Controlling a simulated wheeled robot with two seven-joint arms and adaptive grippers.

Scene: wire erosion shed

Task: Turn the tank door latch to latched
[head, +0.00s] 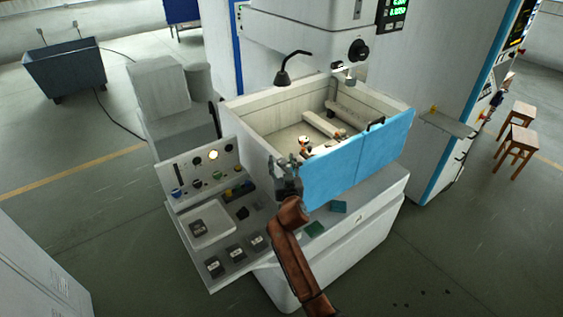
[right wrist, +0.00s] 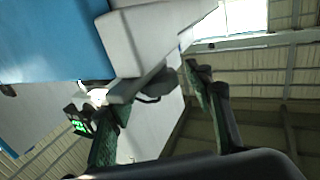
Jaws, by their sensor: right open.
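The blue tank door (head: 345,158) stands upright along the front of the open tank (head: 255,140); it also shows in the right wrist view (right wrist: 45,40). My right gripper (head: 286,165) is at the door's left end, by the tank's front corner. Its two green-padded fingers (right wrist: 155,95) are apart, so it is open. A dark grey rounded part (right wrist: 158,83) beside the white tank corner (right wrist: 150,35) shows between the fingers. It may be the latch; its setting and any contact cannot be told. In the head view the gripper covers that spot. My left gripper is out of view.
A control panel (head: 205,165) with knobs and a lit lamp stands left of the gripper. A black lamp (head: 285,75) rises at the tank's back rim. Green pieces (head: 315,229) lie on the ledge below the door. Wooden stools (head: 515,140) stand at far right.

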